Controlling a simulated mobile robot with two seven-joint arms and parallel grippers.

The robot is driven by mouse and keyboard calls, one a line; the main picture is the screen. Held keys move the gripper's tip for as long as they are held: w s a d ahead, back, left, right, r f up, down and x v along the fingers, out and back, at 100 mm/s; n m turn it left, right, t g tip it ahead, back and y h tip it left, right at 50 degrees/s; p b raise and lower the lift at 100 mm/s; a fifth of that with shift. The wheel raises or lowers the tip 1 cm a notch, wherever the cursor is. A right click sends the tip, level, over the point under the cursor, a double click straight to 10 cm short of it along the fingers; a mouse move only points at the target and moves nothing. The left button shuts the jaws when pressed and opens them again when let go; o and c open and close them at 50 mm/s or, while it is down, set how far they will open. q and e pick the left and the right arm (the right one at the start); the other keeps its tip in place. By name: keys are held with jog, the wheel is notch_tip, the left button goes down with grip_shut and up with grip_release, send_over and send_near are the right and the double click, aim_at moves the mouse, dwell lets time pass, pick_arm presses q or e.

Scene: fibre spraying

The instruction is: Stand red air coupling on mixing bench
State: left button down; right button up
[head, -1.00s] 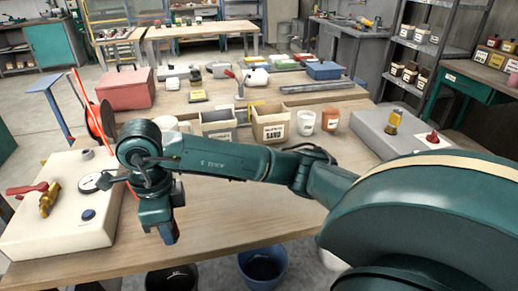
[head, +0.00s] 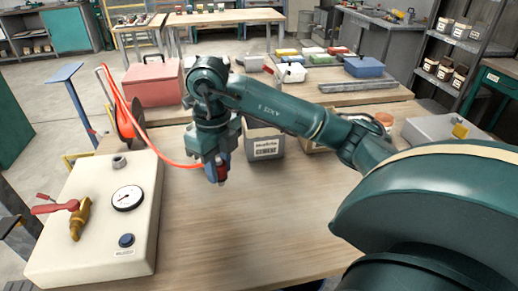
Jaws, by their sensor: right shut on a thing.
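My right gripper (head: 218,172) hangs fingers down above the wooden mixing bench (head: 255,225), near the right side of the cream box. It is shut on the red air coupling (head: 223,172), of which only a small red part shows between the fingers. An orange-red hose (head: 178,163) runs from the reel at the left to the gripper. I cannot tell exactly how far the coupling is above the wood. My left gripper is not in view.
The cream box (head: 105,200) with a gauge, red-handled brass valve and blue button fills the left. A cement container (head: 264,142) stands behind the gripper. A red toolbox (head: 153,82) stands further back. The bench's front middle is clear.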

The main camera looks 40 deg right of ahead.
jog(key=f, duration=0.5)
jog(key=shift+s+f, duration=0.25)
jog(key=shift+f+p, duration=0.45)
jog(key=shift+f, duration=1.7)
jog(key=shift+f, duration=0.2)
jog(key=o, duration=1)
jog(key=shift+r, duration=0.1)
notch_tip(320, 180, up, 12)
jog(key=shift+r+b, duration=0.15)
jog(key=shift+b, duration=0.25)
